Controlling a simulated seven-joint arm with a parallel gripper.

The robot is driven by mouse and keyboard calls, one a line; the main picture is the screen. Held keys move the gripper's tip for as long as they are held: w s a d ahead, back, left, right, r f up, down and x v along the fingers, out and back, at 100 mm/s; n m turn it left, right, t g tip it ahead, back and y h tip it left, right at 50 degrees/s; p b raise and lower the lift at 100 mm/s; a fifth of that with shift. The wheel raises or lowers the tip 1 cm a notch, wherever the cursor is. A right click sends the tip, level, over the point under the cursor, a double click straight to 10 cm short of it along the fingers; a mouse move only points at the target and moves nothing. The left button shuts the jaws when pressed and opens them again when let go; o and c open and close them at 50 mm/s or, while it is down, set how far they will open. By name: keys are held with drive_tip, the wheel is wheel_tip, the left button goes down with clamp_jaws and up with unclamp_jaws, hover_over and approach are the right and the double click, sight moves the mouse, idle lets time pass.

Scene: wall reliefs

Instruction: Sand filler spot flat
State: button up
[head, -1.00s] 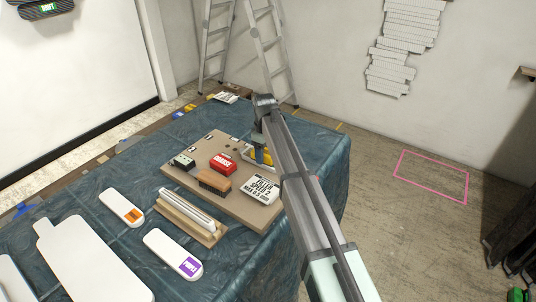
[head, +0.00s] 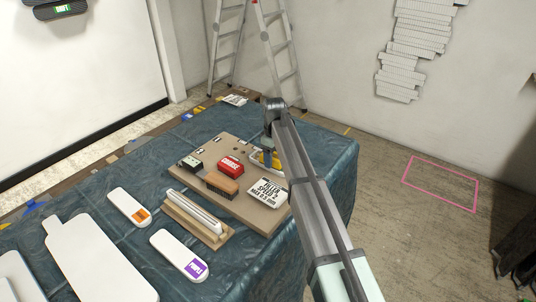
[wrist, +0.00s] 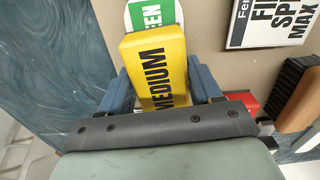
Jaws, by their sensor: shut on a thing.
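A yellow sanding block marked MEDIUM (wrist: 158,72) is between the two blue fingers of my gripper (wrist: 163,92) in the wrist view. My gripper is shut on it. In the head view my gripper (head: 268,150) is at the far right part of the brown board, with a bit of the yellow block (head: 257,157) showing beside it. A white piece with a green label (wrist: 150,14) lies just beyond the block and is partly covered by it. A red block marked COARSE (head: 231,165) lies to the left on the board. I cannot make out a filler spot.
The brown board (head: 245,208) also holds a brush (head: 222,185), a dark block (head: 190,162) and a filler card (head: 268,191). White panels with orange (head: 122,203) and purple (head: 172,248) labels lie on the blue-covered table. A ladder (head: 279,45) stands behind.

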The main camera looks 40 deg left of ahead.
drive_tip(key=shift+d, duration=0.95)
drive_tip(key=shift+a, duration=2.95)
drive_tip(key=shift+d, duration=3.1)
drive_tip(key=shift+d+r, duration=0.1)
drive_tip(key=shift+d, duration=0.05)
drive_tip(key=shift+r, duration=4)
